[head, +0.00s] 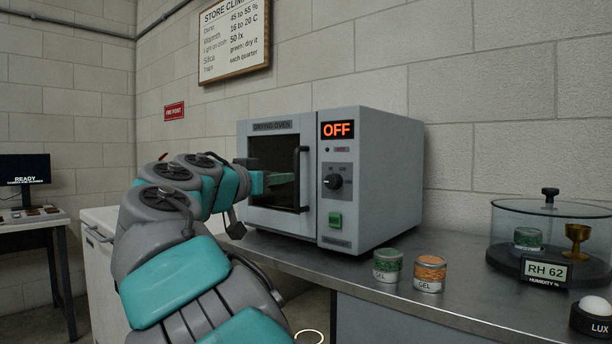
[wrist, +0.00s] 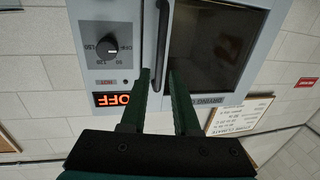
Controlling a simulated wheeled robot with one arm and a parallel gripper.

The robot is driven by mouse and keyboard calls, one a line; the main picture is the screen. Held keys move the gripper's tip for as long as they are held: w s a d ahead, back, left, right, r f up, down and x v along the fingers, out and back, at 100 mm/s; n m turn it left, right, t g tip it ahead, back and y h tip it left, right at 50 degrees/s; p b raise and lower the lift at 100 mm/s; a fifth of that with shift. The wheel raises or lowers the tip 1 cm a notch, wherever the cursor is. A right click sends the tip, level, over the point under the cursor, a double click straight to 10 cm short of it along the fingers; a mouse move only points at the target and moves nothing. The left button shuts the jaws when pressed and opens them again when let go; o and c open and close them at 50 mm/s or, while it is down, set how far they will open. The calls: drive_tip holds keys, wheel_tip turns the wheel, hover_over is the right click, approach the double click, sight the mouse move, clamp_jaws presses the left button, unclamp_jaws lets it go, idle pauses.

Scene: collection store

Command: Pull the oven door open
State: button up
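The grey drying oven (head: 372,190) stands on the steel bench. Its dark-windowed door (head: 262,215) looks closed, and the display above the knob reads OFF. The dark vertical door handle (head: 304,180) runs along the door's right side. My gripper (head: 286,180) is at the handle's mid height, in front of the door. In the wrist view, which shows the oven upside down, the two green fingers of my gripper (wrist: 159,72) are apart. The handle (wrist: 162,40) appears between them, with gaps on both sides. I cannot tell whether the fingertips reach around it.
Two gel jars, one green (head: 387,266) and one orange (head: 430,274), stand on the bench (head: 460,258) right of the oven front. A desk with a monitor (head: 25,168) is at the left.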

drive_tip(key=p, duration=0.2)
hover_over(297, 204)
drive_tip(key=shift+w, duration=0.35)
clamp_jaws()
idle(1.3)
